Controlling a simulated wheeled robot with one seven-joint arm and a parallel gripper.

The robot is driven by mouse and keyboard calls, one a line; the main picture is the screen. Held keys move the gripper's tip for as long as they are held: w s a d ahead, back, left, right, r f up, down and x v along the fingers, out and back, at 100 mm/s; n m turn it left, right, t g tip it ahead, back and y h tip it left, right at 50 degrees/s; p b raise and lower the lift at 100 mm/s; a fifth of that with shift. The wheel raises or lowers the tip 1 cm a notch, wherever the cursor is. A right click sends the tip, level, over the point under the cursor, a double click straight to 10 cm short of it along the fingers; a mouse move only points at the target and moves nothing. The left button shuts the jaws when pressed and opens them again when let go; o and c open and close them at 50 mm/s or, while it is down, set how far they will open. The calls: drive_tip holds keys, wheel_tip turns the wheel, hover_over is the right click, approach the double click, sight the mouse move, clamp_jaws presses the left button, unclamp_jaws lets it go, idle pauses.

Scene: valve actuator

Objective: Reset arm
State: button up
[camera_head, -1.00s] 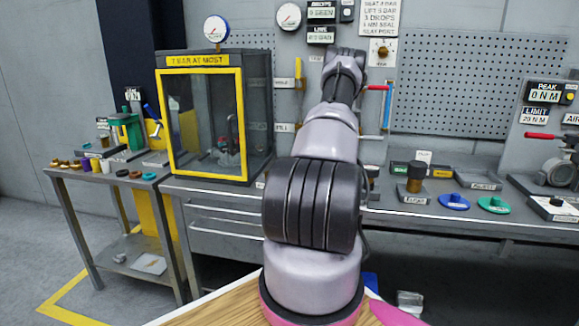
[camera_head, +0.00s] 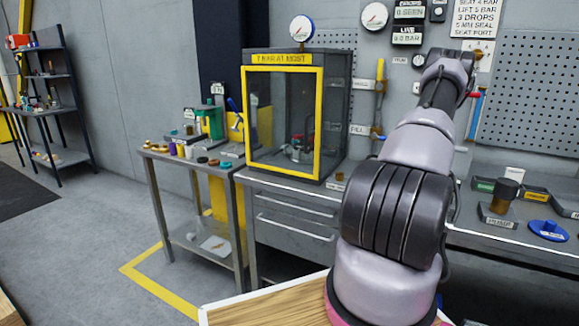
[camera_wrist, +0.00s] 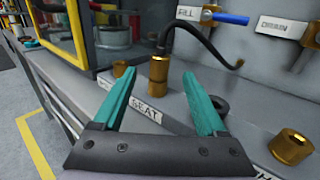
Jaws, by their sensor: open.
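My arm (camera_head: 400,200) stands in front of the bench in the head view, raised toward the back wall; my gripper is hidden there. In the wrist view my gripper (camera_wrist: 162,95) is open, its two teal fingers apart with nothing held between them. Beyond the fingertips a brass fitting (camera_wrist: 159,70) stands upright on the bench by a dark curved hose. A label reading SEAT (camera_wrist: 146,112) shows between the fingers. Another brass piece (camera_wrist: 291,146) sits at the right of the gripper.
The yellow-framed test cabinet (camera_head: 321,117) stands left of my arm. A side table (camera_head: 160,157) holds small parts. Floor at left is clear.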

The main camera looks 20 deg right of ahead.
drive_tip(key=w+a+r+n+y, duration=0.3)
drive_tip(key=a+r+n+y, duration=0.25)
drive_tip(key=a+r, duration=0.2)
drive_tip(key=w+a+r+n+y, duration=0.35)
drive_tip(key=a+r+y, duration=0.3)
drive_tip(key=a, duration=0.25)
drive_tip(key=s+a+r+n+g+y, duration=0.2)
drive_tip(key=a+r+n+g, duration=0.25)
drive_tip(key=a, duration=0.25)
drive_tip(key=s+a+r+n+g+y, duration=0.25)
drive_tip(key=a+r+n, duration=0.2)
drive_tip(key=a, duration=0.25)
drive_tip(key=s+a+r+n+g+h, duration=0.2)
drive_tip(key=s+a+n+g, duration=0.2)
drive_tip(key=s+a+n, duration=0.15)
drive_tip(key=s+a+r+n+g+h, duration=0.1)
drive_tip(key=s+a+r+n+g, duration=0.3)
drive_tip(key=s, duration=0.3)
drive_tip(key=s+d+r+n+t+h, duration=0.2)
drive_tip(key=s+r+n+t+h, duration=0.2)
drive_tip(key=s, duration=0.5)
wheel_tip(320, 180, up, 2)
drive_tip(key=n+h, duration=0.3)
drive_tip(key=shift+s+t, duration=0.3)
drive_tip(key=shift+s, duration=0.05)
